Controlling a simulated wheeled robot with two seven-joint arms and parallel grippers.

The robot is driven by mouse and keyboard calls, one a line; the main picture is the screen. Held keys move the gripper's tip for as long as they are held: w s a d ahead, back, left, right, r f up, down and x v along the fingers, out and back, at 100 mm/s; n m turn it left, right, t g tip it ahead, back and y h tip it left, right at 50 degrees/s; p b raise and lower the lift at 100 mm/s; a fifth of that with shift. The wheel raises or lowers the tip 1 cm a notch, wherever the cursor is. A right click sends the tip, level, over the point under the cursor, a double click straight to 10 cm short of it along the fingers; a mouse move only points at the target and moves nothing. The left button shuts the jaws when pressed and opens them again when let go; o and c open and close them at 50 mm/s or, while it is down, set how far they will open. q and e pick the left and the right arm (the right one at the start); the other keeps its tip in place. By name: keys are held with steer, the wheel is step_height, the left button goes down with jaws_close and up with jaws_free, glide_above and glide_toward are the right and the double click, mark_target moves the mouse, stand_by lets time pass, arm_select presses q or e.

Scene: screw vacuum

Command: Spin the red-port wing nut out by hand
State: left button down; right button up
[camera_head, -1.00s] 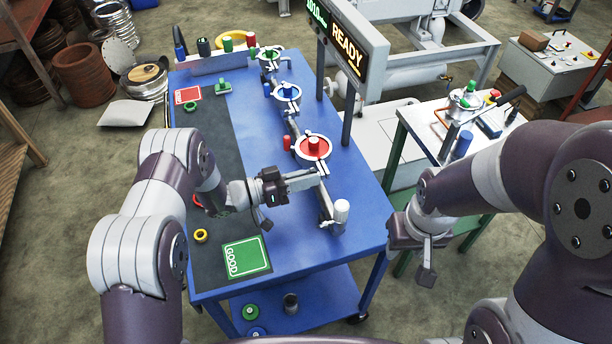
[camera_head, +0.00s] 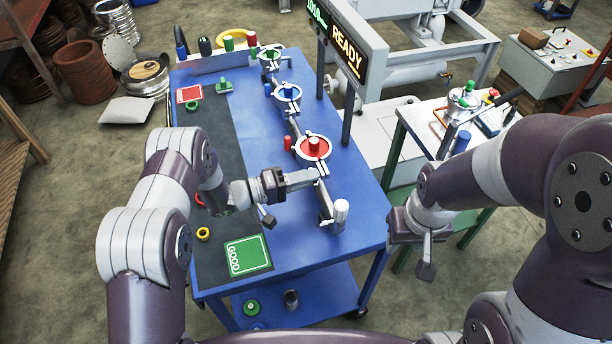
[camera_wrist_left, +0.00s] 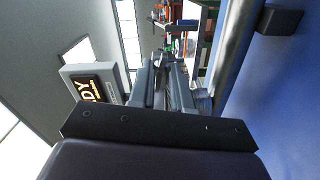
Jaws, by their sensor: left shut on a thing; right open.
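The red port (camera_head: 313,147) is a red disc with a red knob, held in a metal ring clamp on the blue table. Its wing nut sits at the clamp's near side, mostly hidden by my left fingers. My left gripper (camera_head: 316,176) reaches in from the left, level above the table, and is shut on the wing nut at its fingertips. In the left wrist view the two grey fingers (camera_wrist_left: 168,88) have a small metallic part between them. My right gripper (camera_head: 427,262) hangs open and empty off the table's right side.
Blue (camera_head: 287,92) and green (camera_head: 270,53) ports stand farther back along the pipe. A white-capped post (camera_head: 341,208) stands nearby, toward the front. The display (camera_head: 347,50) reads READY. A green GOOD mat (camera_head: 248,256) lies at the front left. The blue table's (camera_head: 365,185) right strip is clear.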

arm_select(q)
steer(key=shift+n, duration=1.5)
steer(key=c, duration=1.3)
jaws_free()
steer(key=shift+w+d, duration=0.1)
steer(key=b+v, duration=0.2)
steer(key=v, duration=1)
steer(key=shift+a, duration=0.35)
